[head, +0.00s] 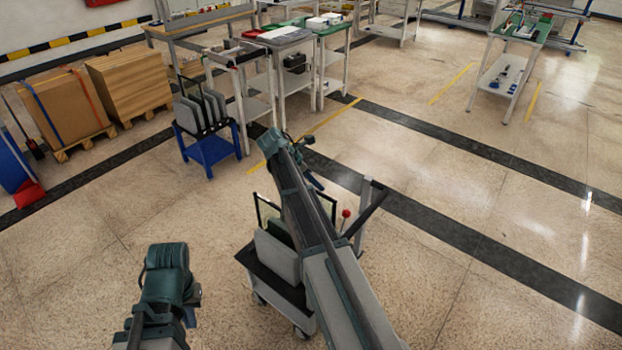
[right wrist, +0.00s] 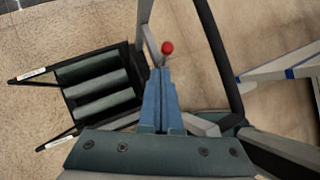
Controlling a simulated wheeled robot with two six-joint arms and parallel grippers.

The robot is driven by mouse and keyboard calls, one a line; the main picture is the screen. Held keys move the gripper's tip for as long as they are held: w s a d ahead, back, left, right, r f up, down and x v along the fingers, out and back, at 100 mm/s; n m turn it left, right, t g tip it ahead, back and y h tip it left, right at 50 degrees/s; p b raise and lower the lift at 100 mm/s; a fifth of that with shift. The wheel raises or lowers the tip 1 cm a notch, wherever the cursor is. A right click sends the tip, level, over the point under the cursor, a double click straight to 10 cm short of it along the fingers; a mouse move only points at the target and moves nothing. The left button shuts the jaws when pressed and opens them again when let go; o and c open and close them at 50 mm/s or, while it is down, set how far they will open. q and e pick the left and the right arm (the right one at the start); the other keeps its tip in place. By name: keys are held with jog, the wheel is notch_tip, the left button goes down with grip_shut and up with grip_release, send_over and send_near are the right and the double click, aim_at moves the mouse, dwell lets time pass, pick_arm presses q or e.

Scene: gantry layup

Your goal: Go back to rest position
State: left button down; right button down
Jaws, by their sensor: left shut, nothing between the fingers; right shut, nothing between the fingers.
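My right arm reaches up across the middle of the head view, and its gripper (head: 314,181) is above the far side of a small wheeled cart (head: 262,268). In the right wrist view the blue fingers (right wrist: 161,97) are shut with nothing between them. They point toward a red ball knob (right wrist: 167,47); I cannot tell how far apart they are. My left gripper (head: 190,317) is low at the lower left of the head view, apart from the cart, shut and mostly hidden behind its wrist.
The cart carries grey panels (head: 277,256) upright in a rack, partly hidden by my right arm. A blue stand (head: 208,152) with more panels is behind it. Wrapped boxes (head: 62,108) stand on pallets at left, and workbenches (head: 283,38) at the back.

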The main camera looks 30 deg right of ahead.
jog(key=s+a+f+m+y, duration=0.1)
jog(key=s+a+m, duration=0.3)
jog(key=s+a, duration=0.3)
jog(key=s+a+f+m+t+y, duration=0.1)
jog(key=s+a+m, duration=0.4)
jog(key=a, duration=1.1)
jog(key=s+a+f+m+y, duration=0.2)
jog(key=s+a+m, duration=0.3)
jog(key=s+a, duration=0.5)
jog(key=shift+s+a+t+y, duration=0.4)
jog(key=shift+a+y, duration=0.3)
jog(key=shift+a, duration=0.1)
